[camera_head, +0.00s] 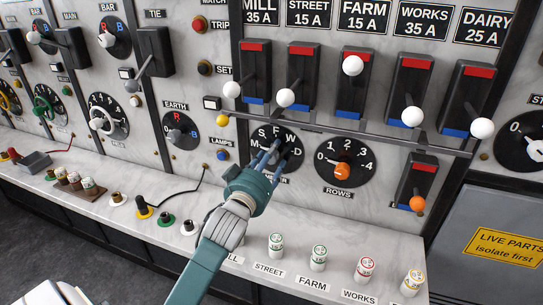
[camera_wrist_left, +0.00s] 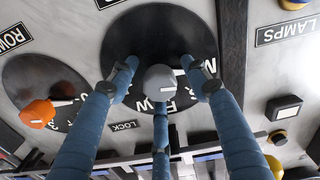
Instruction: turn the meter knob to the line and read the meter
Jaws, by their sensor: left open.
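A black dial (camera_head: 262,136) lettered S, F, W and D around its edge sits on the marble panel, mostly behind my left gripper (camera_head: 274,152) in the head view. In the left wrist view the same dial (camera_wrist_left: 150,35) carries a grey knob (camera_wrist_left: 160,82) with a short white mark on its right side. The blue fingers of my left gripper (camera_wrist_left: 163,85) are spread around the knob, open; whether they touch it I cannot tell. Its label is mostly hidden in the head view. No meter face shows in either view. My right gripper is not in view.
A rows dial (camera_head: 345,163) with an orange knob is just right. Above are breaker switches with white-ball handles (camera_head: 353,66) and a metal bar (camera_head: 330,128). Several small capped posts (camera_head: 318,256) line the ledge below. A lamps button (camera_head: 222,156) is left.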

